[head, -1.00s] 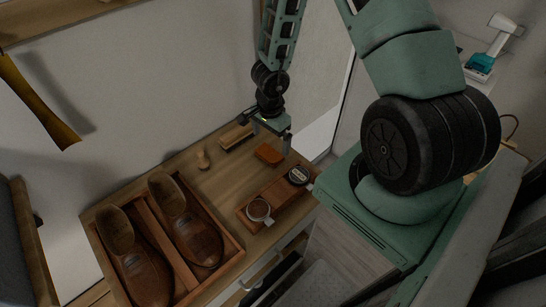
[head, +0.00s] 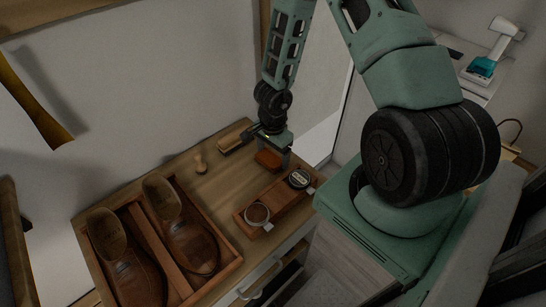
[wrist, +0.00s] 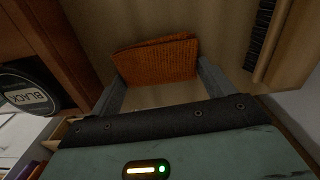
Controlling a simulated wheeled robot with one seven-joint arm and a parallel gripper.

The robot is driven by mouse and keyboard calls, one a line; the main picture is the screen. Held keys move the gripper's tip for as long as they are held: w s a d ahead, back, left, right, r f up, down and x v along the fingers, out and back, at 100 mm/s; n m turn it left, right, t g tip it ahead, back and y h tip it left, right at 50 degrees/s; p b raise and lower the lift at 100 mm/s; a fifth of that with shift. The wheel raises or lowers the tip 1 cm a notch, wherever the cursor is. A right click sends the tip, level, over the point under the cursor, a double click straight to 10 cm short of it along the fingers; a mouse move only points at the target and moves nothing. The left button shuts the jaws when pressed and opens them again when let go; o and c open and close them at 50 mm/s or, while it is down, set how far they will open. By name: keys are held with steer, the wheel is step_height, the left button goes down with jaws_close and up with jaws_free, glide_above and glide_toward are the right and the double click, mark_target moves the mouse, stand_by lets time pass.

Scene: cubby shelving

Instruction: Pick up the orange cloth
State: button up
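The orange cloth (head: 267,160) is a small folded pad lying on the wooden tabletop (head: 222,186), near the back right. In the wrist view the cloth (wrist: 157,60) shows a ribbed texture and lies at the fingertips. My gripper (head: 270,150) is low over the table at the cloth. In the wrist view my gripper (wrist: 160,75) is open, with one finger near each side of the cloth. I cannot tell whether the fingers touch it.
A brush (head: 235,139) lies left of the cloth. A wooden tray with polish tins (head: 257,214) is in front of it. A shoe box (head: 228,268) holds brown shoes.

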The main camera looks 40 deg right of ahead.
mark_target(273, 154)
steer(key=shift+r, duration=0.1)
step_height(273, 154, up, 10)
steer(key=p, duration=0.6)
steer(key=shift+o, duration=0.4)
